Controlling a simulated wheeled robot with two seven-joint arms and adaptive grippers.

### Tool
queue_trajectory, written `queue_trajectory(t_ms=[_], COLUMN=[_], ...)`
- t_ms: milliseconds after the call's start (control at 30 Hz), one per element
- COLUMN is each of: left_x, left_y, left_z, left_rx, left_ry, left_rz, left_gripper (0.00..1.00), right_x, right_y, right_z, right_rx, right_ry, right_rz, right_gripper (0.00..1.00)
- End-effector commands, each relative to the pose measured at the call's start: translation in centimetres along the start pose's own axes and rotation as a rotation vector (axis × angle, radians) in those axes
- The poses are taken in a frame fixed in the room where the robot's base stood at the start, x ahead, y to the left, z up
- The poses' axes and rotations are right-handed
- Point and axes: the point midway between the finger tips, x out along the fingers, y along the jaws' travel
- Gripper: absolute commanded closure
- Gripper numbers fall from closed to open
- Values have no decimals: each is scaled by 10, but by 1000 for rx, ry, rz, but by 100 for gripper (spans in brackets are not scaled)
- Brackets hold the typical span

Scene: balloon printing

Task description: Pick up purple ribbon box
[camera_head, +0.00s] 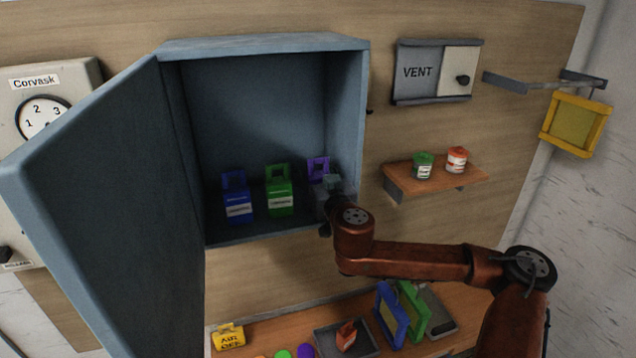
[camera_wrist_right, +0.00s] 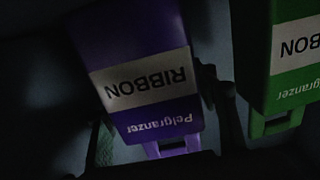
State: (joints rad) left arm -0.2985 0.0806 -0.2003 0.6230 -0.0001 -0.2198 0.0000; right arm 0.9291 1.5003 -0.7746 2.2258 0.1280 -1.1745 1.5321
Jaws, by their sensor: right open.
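The purple ribbon box (camera_head: 318,168) stands on the floor of the open blue cabinet, at the right end of a row. Its lower part is hidden behind my right gripper (camera_head: 332,190), which reaches into the cabinet from the right. In the right wrist view the purple box (camera_wrist_right: 135,72) appears upside down, with its white RIBBON label facing the camera. Dark fingers of the right gripper (camera_wrist_right: 158,118) show on both sides of the box, open around it. Contact is too dark to tell. My left gripper is not in view.
A green box (camera_head: 279,195) stands close to the left of the purple one, with a blue box (camera_head: 236,200) further left. The cabinet's right wall (camera_head: 347,115) is close to my gripper. The cabinet door (camera_head: 100,210) is swung open left. A shelf (camera_head: 400,182) with cans is at right.

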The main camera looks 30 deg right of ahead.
Motion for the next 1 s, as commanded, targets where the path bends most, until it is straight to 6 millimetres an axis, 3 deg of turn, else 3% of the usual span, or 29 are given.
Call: queue_trajectory(t_ms=[333,1000], left_x=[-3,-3], left_y=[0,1], left_z=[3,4], left_rx=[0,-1], left_ry=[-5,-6], left_rz=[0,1], left_gripper=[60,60], right_x=[8,8], right_y=[0,0], right_z=[2,1], right_rx=[0,0], right_ry=[-1,-1], right_rz=[-1,0], right_gripper=[47,90])
